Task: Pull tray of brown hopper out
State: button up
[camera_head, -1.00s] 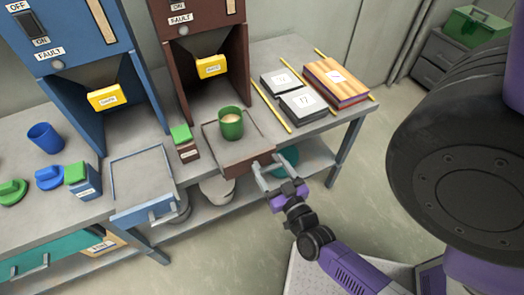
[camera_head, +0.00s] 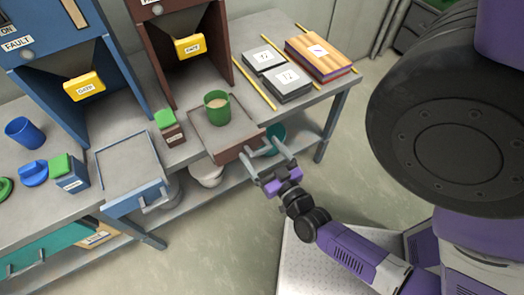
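The brown hopper (camera_head: 161,43) stands at the back of the bench with a yellow gate tag. Its shallow tray (camera_head: 199,121) lies below and in front of it, with a brown front panel (camera_head: 232,150) at the bench edge. A green cup (camera_head: 217,112) with pale contents stands upright in the tray. My gripper (camera_head: 262,149) is just in front of the panel, its two fingers spread apart. The tray's handle is not clearly seen behind the fingers, and I cannot tell whether they touch it.
The blue hopper's tray (camera_head: 122,158) and a green-topped box (camera_head: 170,127) lie to the left. Dark plates (camera_head: 287,82), yellow rods and a wooden block (camera_head: 320,59) are to the right. Pots stand on the lower shelf.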

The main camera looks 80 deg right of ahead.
jog(key=b+v, duration=0.1)
jog(key=v, duration=0.7)
dwell(0.6)
jog(key=w+a+r+n+t+y, duration=0.2)
jog(key=a+r+n+t+y, duration=0.1)
jog(key=a+r+n+y, duration=0.6)
jog(key=a+r+y, duration=0.4)
jog(key=a, duration=0.4)
jog(key=shift+r+n+y, duration=0.15)
jog(key=shift+n+y, duration=0.25)
dwell(1.3)
